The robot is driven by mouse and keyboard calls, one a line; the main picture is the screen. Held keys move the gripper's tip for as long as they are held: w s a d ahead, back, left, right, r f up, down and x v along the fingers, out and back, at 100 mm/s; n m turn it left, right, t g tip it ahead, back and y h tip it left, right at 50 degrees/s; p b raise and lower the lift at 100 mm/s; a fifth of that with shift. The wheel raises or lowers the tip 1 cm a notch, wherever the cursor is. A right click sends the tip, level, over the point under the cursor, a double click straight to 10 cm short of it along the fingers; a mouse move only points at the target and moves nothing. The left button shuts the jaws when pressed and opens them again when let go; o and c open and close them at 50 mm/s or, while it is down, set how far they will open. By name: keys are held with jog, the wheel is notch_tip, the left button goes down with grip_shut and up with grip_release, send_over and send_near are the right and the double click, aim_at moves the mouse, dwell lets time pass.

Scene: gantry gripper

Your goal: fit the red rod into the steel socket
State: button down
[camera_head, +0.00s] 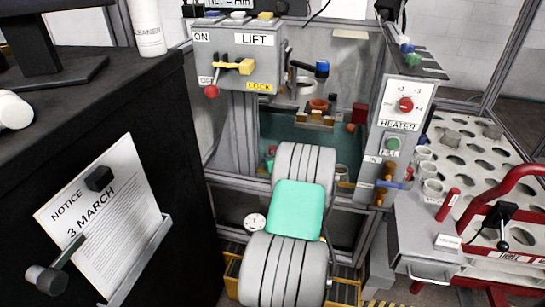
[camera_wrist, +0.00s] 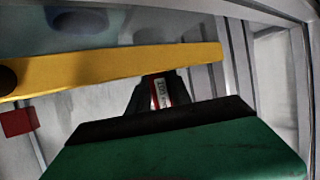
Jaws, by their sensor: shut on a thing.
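My gripper (camera_wrist: 158,92) shows in the wrist view, its dark fingers shut on a small red piece with a white printed label (camera_wrist: 160,90). I cannot tell whether this piece is the task's rod. In the head view my gripper is hidden behind my arm. A red rod (camera_head: 448,204) stands upright on the grey cabinet at the right of the head view, away from my arm. I cannot pick out the steel socket for certain; a small bracket with an orange-brown cup (camera_head: 318,104) sits in the bay beyond my arm.
A yellow bar (camera_wrist: 120,68) crosses the wrist view close beyond the fingers, with a red block (camera_wrist: 18,122) at left. The LIFT panel (camera_head: 236,55) and HEATER panel (camera_head: 400,125) flank the bay. A black cabinet (camera_head: 95,130) stands left, a holed white table (camera_head: 475,155) right.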

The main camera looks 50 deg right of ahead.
jog(key=c, duration=1.6)
grip_release()
jog(key=shift+f, duration=0.15)
jog(key=o, duration=0.4)
jog(key=shift+o, duration=0.2)
jog(key=shift+r, duration=0.35)
jog(key=p+v, duration=0.1)
jog(key=v, duration=1.1)
jog(key=shift+f+p, duration=0.2)
jog(key=shift+p, duration=0.1)
